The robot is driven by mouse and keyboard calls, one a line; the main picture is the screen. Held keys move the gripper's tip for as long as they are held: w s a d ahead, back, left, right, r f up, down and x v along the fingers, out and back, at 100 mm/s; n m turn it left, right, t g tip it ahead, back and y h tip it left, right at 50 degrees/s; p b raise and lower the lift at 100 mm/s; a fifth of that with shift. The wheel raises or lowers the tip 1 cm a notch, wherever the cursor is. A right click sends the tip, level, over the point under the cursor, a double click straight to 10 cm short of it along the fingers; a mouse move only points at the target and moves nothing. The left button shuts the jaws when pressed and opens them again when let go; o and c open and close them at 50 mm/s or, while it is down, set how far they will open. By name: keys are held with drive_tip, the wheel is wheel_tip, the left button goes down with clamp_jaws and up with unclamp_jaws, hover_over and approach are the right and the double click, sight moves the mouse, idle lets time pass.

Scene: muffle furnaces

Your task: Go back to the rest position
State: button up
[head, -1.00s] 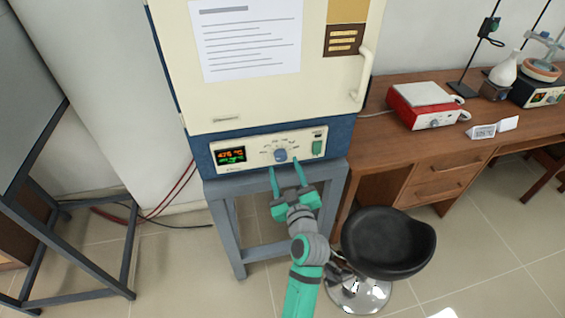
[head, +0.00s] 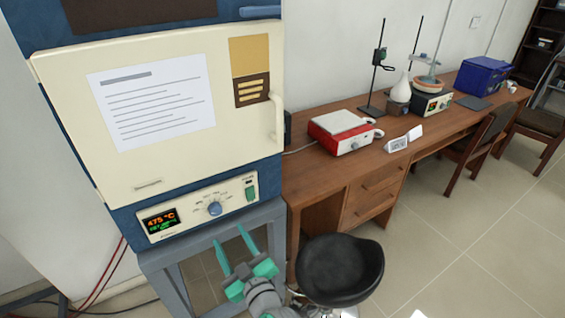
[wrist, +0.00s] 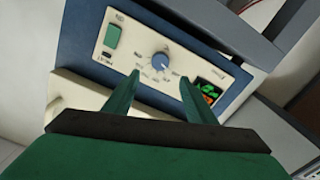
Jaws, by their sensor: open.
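My gripper (head: 235,252) is open and empty, its two green fingers apart, low in front of the furnace's stand in the head view. The muffle furnace (head: 165,175) has a closed cream door with a paper sheet on it. Its control panel (head: 180,225) has a lit display reading 475 °C, a blue knob (head: 214,209) and a green switch (head: 250,194). In the wrist view the fingers (wrist: 153,95) point toward the panel, with the blue knob (wrist: 159,60) between and beyond them. The fingers appear apart from the knob.
A grey metal stand (head: 185,265) bears the furnace. A black round stool (head: 340,270) stands close to the right of my gripper. A wooden desk (head: 330,178) with a red hot plate (head: 340,130) and glassware runs along the wall.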

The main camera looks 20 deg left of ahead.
drive_tip(key=shift+f, duration=0.1)
drive_tip(key=s+d+f+m+t+h, duration=0.2)
drive_tip(key=s+d+f+m+h, duration=0.4)
drive_tip(key=d, duration=0.4)
drive_tip(key=s+d+f+m+t+h, duration=0.2)
drive_tip(key=s+d+f+m+h, duration=0.15)
drive_tip(key=s+d+f, duration=0.4)
drive_tip(key=s+d+r+m+h, duration=0.1)
drive_tip(key=s+d+m+h, duration=0.1)
drive_tip(key=s+d, duration=0.4)
drive_tip(key=s+d+r+m+h, duration=0.1)
drive_tip(key=s+d, duration=0.4)
drive_tip(key=s, duration=0.6)
drive_tip(key=shift+d+r+m+h, duration=0.25)
drive_tip(key=shift+d+m+h, duration=0.15)
drive_tip(key=shift+m+h, duration=0.25)
